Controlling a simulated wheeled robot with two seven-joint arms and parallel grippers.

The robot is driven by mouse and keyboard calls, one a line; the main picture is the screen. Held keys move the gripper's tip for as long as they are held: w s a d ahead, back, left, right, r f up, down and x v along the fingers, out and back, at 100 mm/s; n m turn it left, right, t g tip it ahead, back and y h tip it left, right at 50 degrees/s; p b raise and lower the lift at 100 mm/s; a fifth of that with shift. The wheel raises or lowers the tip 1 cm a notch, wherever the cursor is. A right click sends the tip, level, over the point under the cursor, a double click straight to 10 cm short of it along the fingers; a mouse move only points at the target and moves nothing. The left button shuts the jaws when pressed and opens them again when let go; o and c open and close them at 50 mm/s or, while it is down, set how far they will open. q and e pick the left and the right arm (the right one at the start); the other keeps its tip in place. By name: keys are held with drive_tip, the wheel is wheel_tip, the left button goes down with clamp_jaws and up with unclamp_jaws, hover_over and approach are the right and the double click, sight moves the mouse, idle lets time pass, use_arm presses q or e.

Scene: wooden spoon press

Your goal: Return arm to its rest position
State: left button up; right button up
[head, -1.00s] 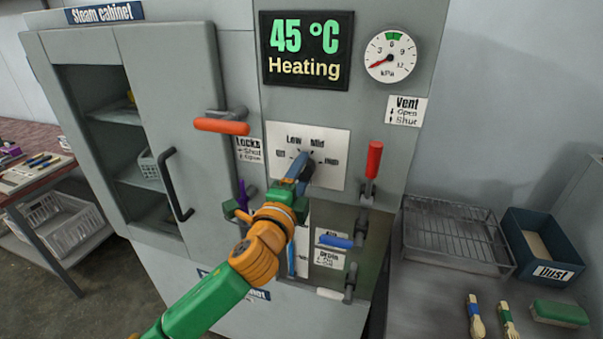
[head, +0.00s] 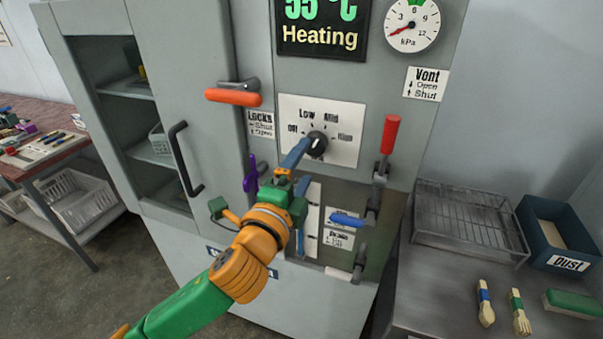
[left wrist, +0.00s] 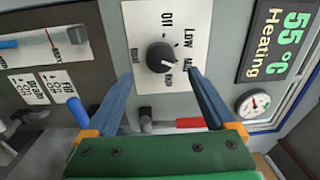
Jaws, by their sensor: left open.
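My left gripper (head: 300,148) is in front of the steam cabinet (head: 215,150), its blue fingers at the dial plate. In the left wrist view the fingers are apart and empty (left wrist: 160,76). The black dial knob (left wrist: 161,56) sits beyond and between them, and its white mark points to the lower right, on the Mid to High side; the exact setting is hard to tell. The knob also shows in the head view (head: 317,144), clear of the fingers. The display (head: 322,32) reads 55 °C, Heating. My right gripper is not in view.
A red-handled vent lever (head: 389,135), a blue drain lever (head: 347,219) and an orange lock handle (head: 233,97) stick out around the dial. A purple handle (head: 251,177) is close to my left gripper. A wire rack (head: 465,225) and dust bin (head: 560,240) are at right.

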use_arm(q)
drive_tip(key=shift+s, duration=0.3)
